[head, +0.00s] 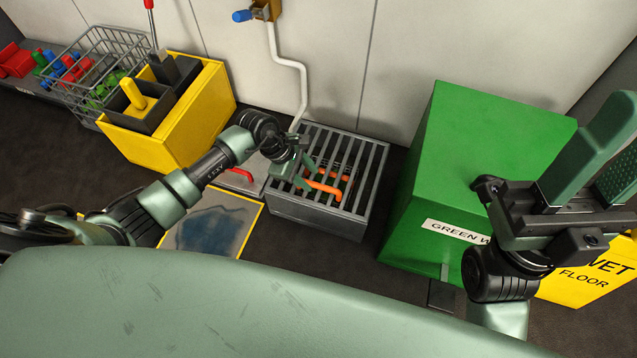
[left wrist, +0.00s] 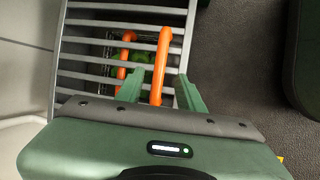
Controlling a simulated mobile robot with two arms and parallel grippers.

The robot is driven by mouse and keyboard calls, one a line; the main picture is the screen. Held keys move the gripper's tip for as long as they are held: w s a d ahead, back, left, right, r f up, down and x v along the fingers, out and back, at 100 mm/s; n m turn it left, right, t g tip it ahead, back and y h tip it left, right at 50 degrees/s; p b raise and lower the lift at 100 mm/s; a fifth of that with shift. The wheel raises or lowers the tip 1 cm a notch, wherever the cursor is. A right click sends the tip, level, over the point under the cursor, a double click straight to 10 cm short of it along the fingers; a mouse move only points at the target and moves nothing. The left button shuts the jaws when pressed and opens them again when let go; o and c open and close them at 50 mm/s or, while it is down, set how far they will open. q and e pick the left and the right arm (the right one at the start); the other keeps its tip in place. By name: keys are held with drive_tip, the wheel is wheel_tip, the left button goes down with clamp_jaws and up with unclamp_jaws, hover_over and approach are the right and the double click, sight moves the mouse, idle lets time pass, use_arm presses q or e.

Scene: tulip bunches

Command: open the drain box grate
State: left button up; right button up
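The drain box (head: 315,217) is a grey metal box on the floor against the wall. Its slatted grate (head: 372,172) lies flat across the top, and it also shows in the left wrist view (left wrist: 88,40). An orange bar handle (head: 325,188) stands on the grate. My left gripper (head: 302,180) is at the handle. In the left wrist view its two green fingers (left wrist: 160,84) are apart, with the orange handle (left wrist: 163,55) between them and gaps on both sides. My right gripper (head: 610,165) is raised at the right, fingers apart and empty.
Something orange and green (left wrist: 125,55) shows under the slats. A green bin (head: 480,140) stands right of the box, with a yellow wet-floor sign (head: 585,283) beyond. A yellow bucket (head: 185,125) and a wire basket (head: 88,65) stand left. A white pipe (head: 303,85) descends behind the box.

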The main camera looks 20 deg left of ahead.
sight(317, 185)
use_arm(q)
drive_tip(key=b+x, duration=0.1)
drive_tip(key=x, duration=0.3)
drive_tip(key=shift+f, duration=0.1)
clamp_jaws()
idle(1.4)
